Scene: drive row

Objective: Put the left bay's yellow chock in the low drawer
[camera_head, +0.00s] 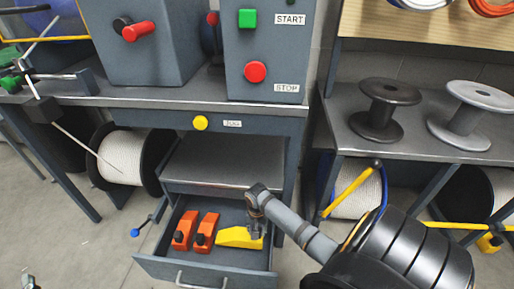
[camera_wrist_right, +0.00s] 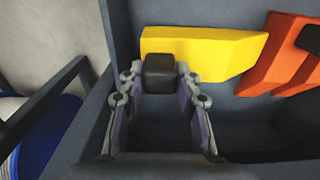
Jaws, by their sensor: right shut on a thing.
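The yellow chock (camera_head: 232,238) is inside the open low drawer (camera_head: 172,271), at its right side. My right gripper (camera_head: 255,226) reaches down into the drawer and is shut on the chock's dark knob. The right wrist view shows the yellow chock (camera_wrist_right: 205,47) and its knob between the two fingers of the right gripper (camera_wrist_right: 158,76). Whether the chock rests fully on the drawer floor is hard to tell. A small grey piece at the bottom left edge of the head view may be my left gripper; its fingers cannot be made out.
Two orange chocks (camera_head: 183,231) (camera_head: 206,232) lie left of the yellow one in the drawer. A shelf (camera_head: 215,164) is above the drawer. A blue-tipped lever (camera_head: 136,232) is to its left. Another yellow piece (camera_head: 489,243) is at the far right. The drawer wall stands close to my right gripper.

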